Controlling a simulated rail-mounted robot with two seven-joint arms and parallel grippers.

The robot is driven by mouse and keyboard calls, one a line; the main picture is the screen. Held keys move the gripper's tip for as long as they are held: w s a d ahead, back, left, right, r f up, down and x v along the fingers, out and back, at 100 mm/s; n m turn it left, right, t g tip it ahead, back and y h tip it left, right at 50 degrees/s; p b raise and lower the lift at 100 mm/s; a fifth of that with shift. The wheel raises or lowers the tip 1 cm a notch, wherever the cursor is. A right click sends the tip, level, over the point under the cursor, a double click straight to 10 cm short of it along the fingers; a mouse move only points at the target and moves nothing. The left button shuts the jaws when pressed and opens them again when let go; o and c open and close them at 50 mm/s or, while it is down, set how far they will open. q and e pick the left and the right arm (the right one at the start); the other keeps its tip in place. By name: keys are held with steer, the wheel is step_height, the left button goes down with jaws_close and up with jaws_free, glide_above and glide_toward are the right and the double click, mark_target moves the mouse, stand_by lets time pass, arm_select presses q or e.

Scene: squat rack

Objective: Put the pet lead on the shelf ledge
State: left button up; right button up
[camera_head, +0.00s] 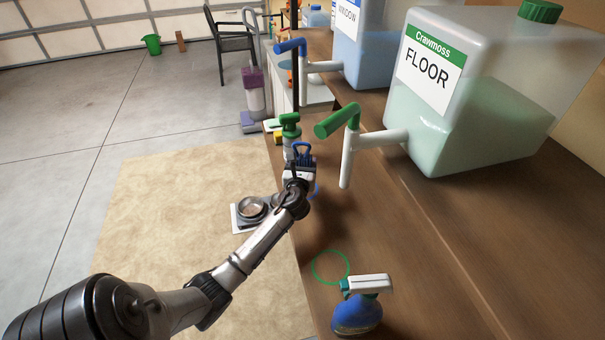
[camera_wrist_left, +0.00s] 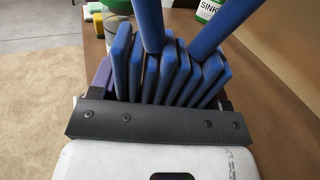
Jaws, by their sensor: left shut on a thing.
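The pet lead (camera_head: 302,147) looks like a blue strap folded into several flat layers, with a loop rising at the top. In the left wrist view the blue layers (camera_wrist_left: 165,75) fill the space between the fingers of my left gripper (camera_wrist_left: 165,95). My left gripper (camera_head: 300,168) is shut on it, over the near-left part of the brown wooden shelf ledge (camera_head: 400,270). I cannot tell whether the lead touches the wood. My right gripper is not in view.
A green-topped bottle (camera_head: 290,130) stands just behind the gripper. Large jugs, one labelled FLOOR (camera_head: 470,95), stand at the back right with spouts overhanging the ledge. A blue spray bottle (camera_head: 358,312) stands in front.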

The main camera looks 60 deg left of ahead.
arm_select(q)
step_height(320, 180, down, 4)
steer(key=shift+d+r+b, duration=0.1)
steer(key=shift+b, duration=0.7)
steer(key=o, duration=0.9)
steer(key=shift+c, duration=0.2)
